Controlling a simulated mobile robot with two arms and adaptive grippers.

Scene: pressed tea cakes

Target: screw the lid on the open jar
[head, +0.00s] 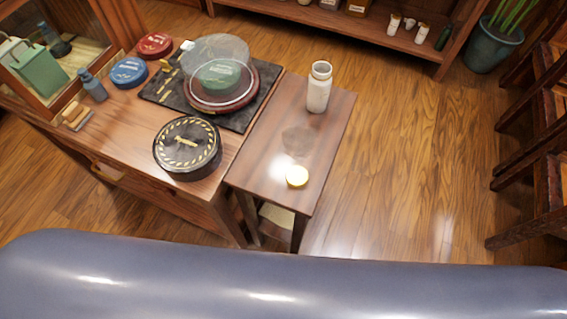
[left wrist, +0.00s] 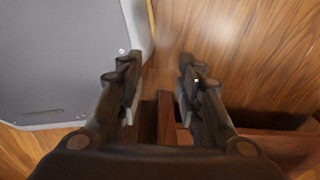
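A white jar (head: 318,90) stands upright near the far end of a small wooden side table (head: 262,157). Its top shows an open mouth with no lid on it. A round gold-yellow lid (head: 297,176) lies flat near the table's front end, apart from the jar. My left gripper (left wrist: 156,72) shows in the left wrist view with its two fingers spread apart and nothing between them. That view shows neither jar nor lid. Neither gripper is in the head view, and my right gripper is not seen at all.
Left of the side table, a larger counter (head: 120,116) holds a black round tin (head: 187,147), a glass dome (head: 216,52) over a green cake, a blue tin (head: 129,72) and a red tin (head: 154,45). The side table's middle is clear. Open floor lies to its right.

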